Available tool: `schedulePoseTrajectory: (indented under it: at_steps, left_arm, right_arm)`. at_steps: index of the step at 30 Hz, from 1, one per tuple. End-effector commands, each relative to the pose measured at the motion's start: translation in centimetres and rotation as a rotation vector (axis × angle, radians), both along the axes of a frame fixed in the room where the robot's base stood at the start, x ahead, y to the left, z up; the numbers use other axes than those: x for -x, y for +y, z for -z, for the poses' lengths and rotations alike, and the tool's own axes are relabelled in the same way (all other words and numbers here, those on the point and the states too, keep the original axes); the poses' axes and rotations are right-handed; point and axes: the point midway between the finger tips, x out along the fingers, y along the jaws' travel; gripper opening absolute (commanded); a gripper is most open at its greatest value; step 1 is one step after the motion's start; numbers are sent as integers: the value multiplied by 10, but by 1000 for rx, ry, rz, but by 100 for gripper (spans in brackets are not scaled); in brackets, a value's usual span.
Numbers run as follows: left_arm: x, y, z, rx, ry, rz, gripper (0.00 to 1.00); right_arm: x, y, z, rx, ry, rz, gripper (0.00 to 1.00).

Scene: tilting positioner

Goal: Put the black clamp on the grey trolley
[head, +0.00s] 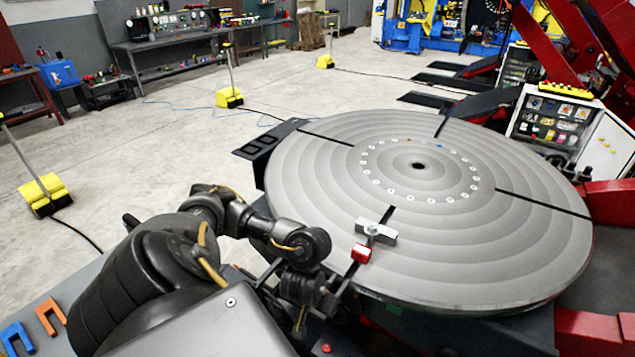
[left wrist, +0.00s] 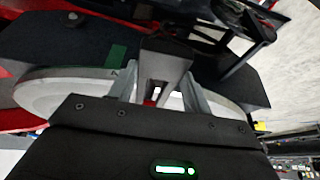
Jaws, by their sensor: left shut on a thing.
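My left gripper (head: 346,279) is at the near edge of the large round turntable (head: 310,185). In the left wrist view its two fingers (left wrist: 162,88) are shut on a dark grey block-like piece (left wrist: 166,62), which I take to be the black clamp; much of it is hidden. In the head view a light grey block (head: 377,231) with a round top and a red piece (head: 361,253) show just beyond the gripper, over the front slot. A grey flat top (head: 75,288) at lower left may be the trolley. My right gripper does not show.
Blue (head: 16,337) and orange (head: 47,316) U-shaped pieces lie on the grey top. Yellow-footed posts (head: 229,97) and cables are on the floor. Open floor lies left of the turntable.

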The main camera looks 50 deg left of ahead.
Motion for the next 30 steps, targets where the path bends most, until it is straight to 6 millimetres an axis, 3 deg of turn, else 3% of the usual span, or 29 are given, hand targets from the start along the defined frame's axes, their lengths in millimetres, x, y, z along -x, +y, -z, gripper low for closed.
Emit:
schedulePoseTrajectory:
  at_steps: [6, 14, 21, 26, 30]
  left_arm:
    - [-20, -15, -2, 2, -11, 35, 5]
    - [-80, -66, -18, 27, -17, 201, 5]
    - [-121, -120, -64, 15, -10, 400, 5]
    - [-129, -146, -105, -4, -14, 516, 5]
    - [-128, -149, -130, -6, -12, 567, 5]
  right_arm:
    - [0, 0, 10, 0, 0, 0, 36]
    - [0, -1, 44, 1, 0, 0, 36]
    - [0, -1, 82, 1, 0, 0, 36]
    - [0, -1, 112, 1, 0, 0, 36]
    - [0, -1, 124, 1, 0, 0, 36]
